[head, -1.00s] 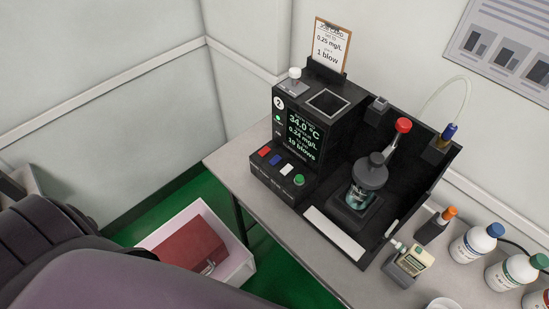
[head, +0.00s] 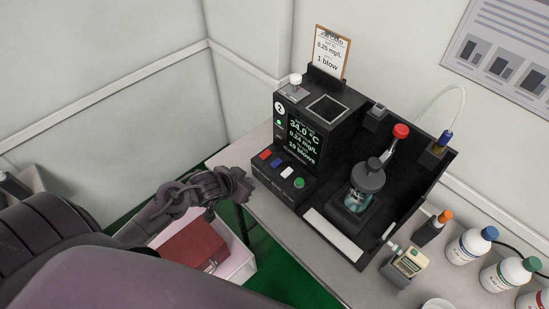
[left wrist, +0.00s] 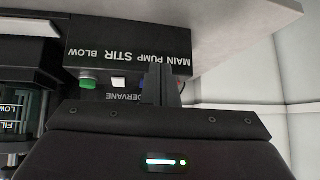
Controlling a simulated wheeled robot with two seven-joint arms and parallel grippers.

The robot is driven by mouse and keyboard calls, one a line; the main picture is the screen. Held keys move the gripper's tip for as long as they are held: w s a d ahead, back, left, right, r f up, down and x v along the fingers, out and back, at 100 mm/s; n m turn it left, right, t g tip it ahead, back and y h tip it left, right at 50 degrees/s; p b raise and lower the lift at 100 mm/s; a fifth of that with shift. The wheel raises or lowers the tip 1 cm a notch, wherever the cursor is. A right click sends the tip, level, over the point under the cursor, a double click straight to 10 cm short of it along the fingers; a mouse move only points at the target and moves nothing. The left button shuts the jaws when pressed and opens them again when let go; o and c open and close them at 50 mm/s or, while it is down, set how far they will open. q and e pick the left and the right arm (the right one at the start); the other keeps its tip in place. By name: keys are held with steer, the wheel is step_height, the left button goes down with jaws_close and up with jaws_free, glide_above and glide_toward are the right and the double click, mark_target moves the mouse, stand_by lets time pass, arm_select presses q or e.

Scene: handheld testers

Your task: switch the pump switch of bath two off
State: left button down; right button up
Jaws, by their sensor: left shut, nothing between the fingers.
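The black bath unit (head: 325,145), marked 2, stands on the table with a lit screen. Its front ledge has a red switch (head: 265,154), a blue switch (head: 275,161), a white switch (head: 287,171) and a green button (head: 299,183). The blue one is second, matching PUMP on the label strip (left wrist: 125,52) in the left wrist view. I cannot tell its position. My left gripper (head: 245,186) is shut and empty, just in front of the ledge's left end. My right gripper is out of view.
A stirred glass vessel (head: 361,189) stands in the unit's right bay. A white bin (head: 238,262) with a red thing inside is below the table's left edge.

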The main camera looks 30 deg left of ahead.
arm_select(q)
step_height(320, 180, up, 10)
steer(key=w+d+m+t+h, duration=0.1)
steer(key=w+h, duration=0.1)
steer(key=shift+w+r+m, duration=0.15)
steer(key=shift+r+m, duration=0.05)
steer(key=shift+m, duration=0.1)
steer(key=shift+w+f, duration=0.1)
steer(key=p, duration=0.1)
glide_above(274, 166)
step_height(274, 166, down, 6)
steer(key=shift+f, duration=0.1)
step_height(274, 166, down, 2)
steer(key=shift+f+p, duration=0.25)
steer(key=shift+p, duration=0.05)
steer(key=shift+f, duration=0.65)
steer(key=shift+d, duration=0.1)
